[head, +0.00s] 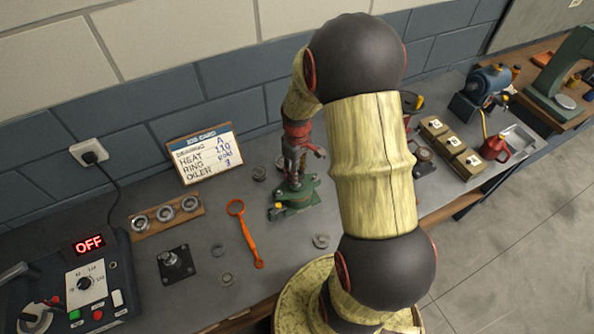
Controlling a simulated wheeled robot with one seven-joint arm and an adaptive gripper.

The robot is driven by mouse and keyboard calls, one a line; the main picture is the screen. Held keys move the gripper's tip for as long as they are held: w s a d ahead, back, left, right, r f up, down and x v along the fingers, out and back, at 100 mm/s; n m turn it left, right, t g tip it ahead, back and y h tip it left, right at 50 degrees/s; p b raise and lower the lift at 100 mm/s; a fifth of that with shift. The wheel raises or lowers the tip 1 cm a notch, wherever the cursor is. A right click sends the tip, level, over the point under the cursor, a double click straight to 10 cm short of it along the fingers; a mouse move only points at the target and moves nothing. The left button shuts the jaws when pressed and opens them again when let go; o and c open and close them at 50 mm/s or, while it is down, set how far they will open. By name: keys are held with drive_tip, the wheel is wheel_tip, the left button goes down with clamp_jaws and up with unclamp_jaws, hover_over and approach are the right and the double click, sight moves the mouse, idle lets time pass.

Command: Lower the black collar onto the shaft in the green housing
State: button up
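The green housing (296,198) stands on the grey bench, left of my arm's large links. A grey upright part, apparently the shaft (294,179), rises from it. My gripper (297,160), with red and dark grey parts, points down right above the housing, at or very near the top of the shaft. The fingers are small and overlap the shaft in this view, so I cannot tell whether they are open or shut. I cannot make out the black collar; it may be hidden at the fingers.
An orange ring-ended tool (243,230) and a loose ring (321,240) lie near the housing. A black block with a post (175,263), a wooden ring rack (164,216) and a heater showing OFF (88,244) stand left. Boxes (449,145) and a red can (495,147) are right.

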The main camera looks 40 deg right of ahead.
drive_tip(key=shift+f+b, duration=0.85)
drive_tip(key=shift+f, duration=0.65)
drive_tip(key=shift+f, duration=0.2)
idle(0.4)
drive_tip(key=o, duration=1.1)
drive_tip(key=shift+o, duration=0.3)
wheel_tip(320, 180, up, 7)
drive_tip(key=p, duration=0.4)
drive_tip(key=shift+f, duration=0.1)
